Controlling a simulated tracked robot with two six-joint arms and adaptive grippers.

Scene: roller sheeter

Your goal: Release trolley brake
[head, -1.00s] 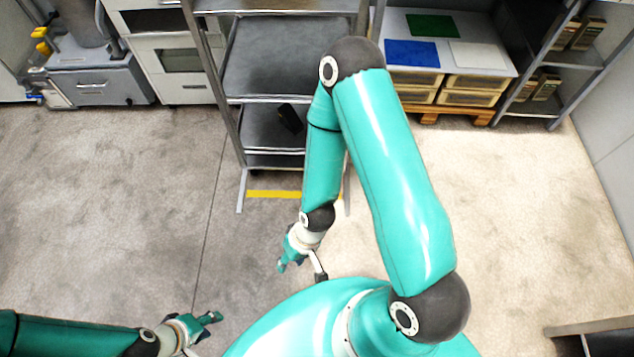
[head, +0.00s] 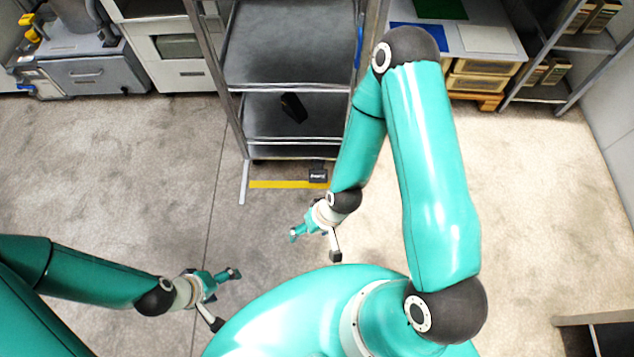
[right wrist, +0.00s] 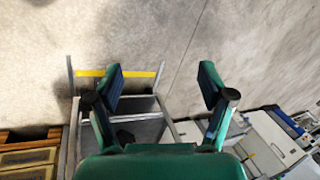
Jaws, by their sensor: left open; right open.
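The trolley (head: 281,62), a tall grey metal rack with dark shelves, stands at the back centre. A small black part with pale lettering (head: 317,176), possibly its brake pedal, sits low at its front right foot, by the yellow floor stripe (head: 275,184). My right gripper (head: 314,246) is open and empty, short of the trolley's front and apart from the black part. In the right wrist view its fingers (right wrist: 162,85) are spread, with the trolley's frame (right wrist: 152,98) beyond them. My left gripper (head: 226,298) is open and empty at the lower left, further from the trolley.
A black object (head: 292,108) lies on a lower trolley shelf. A grey machine (head: 85,75) stands back left. A table with coloured sheets (head: 486,38) and a shelf rack (head: 585,42) stand back right. The floor before the trolley is clear.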

